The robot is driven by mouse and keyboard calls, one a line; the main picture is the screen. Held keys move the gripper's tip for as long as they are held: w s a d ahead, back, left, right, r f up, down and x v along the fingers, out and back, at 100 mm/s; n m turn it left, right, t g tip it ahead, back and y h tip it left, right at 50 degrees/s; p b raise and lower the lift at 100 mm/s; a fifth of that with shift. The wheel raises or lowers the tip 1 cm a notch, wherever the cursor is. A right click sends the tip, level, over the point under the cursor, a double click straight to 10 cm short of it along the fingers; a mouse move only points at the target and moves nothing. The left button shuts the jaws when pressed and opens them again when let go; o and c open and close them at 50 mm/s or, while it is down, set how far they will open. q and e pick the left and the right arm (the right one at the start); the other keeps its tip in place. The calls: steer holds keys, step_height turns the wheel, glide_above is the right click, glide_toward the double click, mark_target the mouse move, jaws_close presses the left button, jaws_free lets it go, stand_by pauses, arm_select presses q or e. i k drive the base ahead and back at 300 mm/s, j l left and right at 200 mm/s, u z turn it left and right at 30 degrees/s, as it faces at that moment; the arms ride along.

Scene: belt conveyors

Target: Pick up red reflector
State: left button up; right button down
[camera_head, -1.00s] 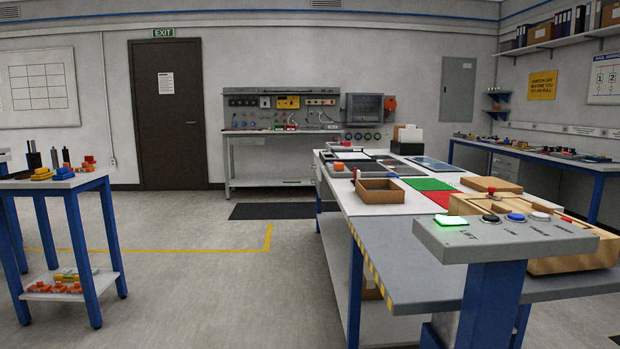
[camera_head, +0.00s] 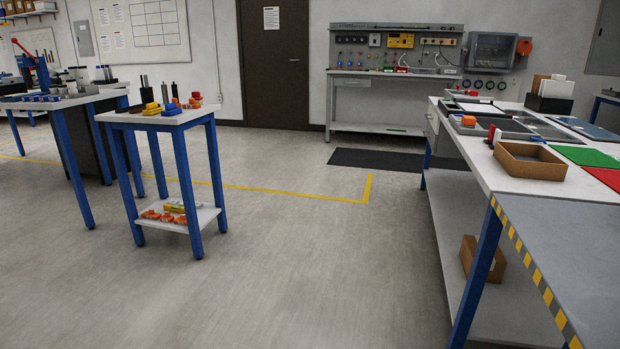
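I cannot tell for certain which thing is the red reflector. A small red upright piece (camera_head: 491,134) stands on the right-hand bench, behind the brown open box. An orange-red piece (camera_head: 468,121) sits farther back on the same bench. Small red and orange parts (camera_head: 194,100) lie at the right end of the small blue-legged table's top. All are too small to make out in detail. Neither of my grippers is in view.
The small table (camera_head: 172,118) also bears yellow blocks and dark posts; orange parts lie on its lower shelf (camera_head: 203,214). The right-hand bench (camera_head: 522,187) has a hazard-striped edge. Another blue-legged table (camera_head: 70,101) stands at far left. Grey floor (camera_head: 310,265) between them is clear.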

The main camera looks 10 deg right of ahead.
mark_target(490, 141)
steer(key=i+l, duration=0.1)
steer(key=i, duration=0.45)
steer(key=i+l, duration=0.15)
steer(key=i, duration=0.4)
steer(key=i+l, duration=0.1)
steer(key=i, duration=2.15)
steer(key=i+z, duration=0.15)
steer(key=i, duration=0.65)
steer(key=i+j+z, duration=0.1)
steer(key=i+j, duration=0.15)
steer(key=i, duration=0.55)
steer(key=i+z, duration=0.1)
steer(key=z, duration=1.7)
